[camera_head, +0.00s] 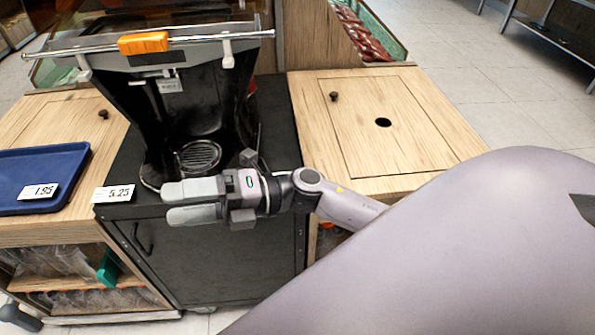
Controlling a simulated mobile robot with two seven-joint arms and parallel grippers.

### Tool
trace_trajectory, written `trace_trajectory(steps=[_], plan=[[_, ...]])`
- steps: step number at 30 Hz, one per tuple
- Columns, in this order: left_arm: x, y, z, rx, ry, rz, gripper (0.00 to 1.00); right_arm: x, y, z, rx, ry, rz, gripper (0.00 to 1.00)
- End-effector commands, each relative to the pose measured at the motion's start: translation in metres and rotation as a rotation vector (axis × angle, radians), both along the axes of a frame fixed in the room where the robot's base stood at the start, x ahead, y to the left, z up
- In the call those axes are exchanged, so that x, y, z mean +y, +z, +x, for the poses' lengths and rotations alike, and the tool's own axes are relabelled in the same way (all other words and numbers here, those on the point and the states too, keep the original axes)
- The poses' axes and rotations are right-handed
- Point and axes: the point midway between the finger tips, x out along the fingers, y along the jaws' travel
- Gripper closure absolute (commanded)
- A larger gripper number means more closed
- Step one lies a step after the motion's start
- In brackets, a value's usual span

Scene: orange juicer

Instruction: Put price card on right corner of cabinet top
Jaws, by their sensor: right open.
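A white price card reading 5.25 (113,194) lies at the front left corner of the black cabinet top (118,212). A second white price card reading 1.95 (39,191) lies on a blue tray (62,163) to its left. My right gripper (166,204) is in front of the juicer near the cabinet's front edge, with its fingers pointing left toward the 5.25 card. It is open and apart from the card, with nothing seen between the fingers. My right gripper and arm hide part of the cabinet's front right corner. My left gripper does not show.
The black juicer (190,110) with an orange-handled bar (143,43) fills most of the cabinet top. Another wooden counter (55,112) holds the tray at the left.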

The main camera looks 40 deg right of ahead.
Motion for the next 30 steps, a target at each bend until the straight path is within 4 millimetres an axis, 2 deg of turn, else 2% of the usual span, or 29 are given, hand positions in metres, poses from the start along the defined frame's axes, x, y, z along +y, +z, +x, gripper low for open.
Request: trace_trajectory(steps=[1, 4, 8, 11, 13, 15, 18, 21, 23, 30], plan=[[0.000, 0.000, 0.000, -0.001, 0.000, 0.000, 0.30, -0.006, -0.005, 0.003, 0.133, -0.086, 0.126, 0.30], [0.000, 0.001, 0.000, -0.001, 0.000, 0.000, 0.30, -0.029, -0.025, 0.012, 0.406, -0.265, 0.351, 0.30], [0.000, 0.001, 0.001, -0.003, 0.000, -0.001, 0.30, -0.067, -0.080, 0.009, 0.792, -0.507, 0.606, 0.30], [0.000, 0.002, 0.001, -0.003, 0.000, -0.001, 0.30, -0.092, -0.136, -0.012, 1.098, -0.689, 0.771, 0.30], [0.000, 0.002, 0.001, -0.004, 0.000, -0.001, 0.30, -0.104, -0.174, -0.035, 1.296, -0.802, 0.864, 0.30], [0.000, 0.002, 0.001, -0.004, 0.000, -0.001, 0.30, -0.111, -0.205, -0.060, 1.463, -0.895, 0.936, 0.30], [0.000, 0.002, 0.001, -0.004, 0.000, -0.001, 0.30, -0.116, -0.235, -0.092, 1.642, -0.991, 1.004, 0.30], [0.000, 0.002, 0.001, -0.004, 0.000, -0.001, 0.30, -0.116, -0.250, -0.111, 1.741, -1.042, 1.039, 0.30], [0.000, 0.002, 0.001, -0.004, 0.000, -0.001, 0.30, -0.116, -0.254, -0.116, 1.769, -1.055, 1.048, 0.30], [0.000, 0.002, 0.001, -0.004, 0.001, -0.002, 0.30, -0.116, -0.255, -0.117, 1.775, -1.059, 1.048, 0.30]])
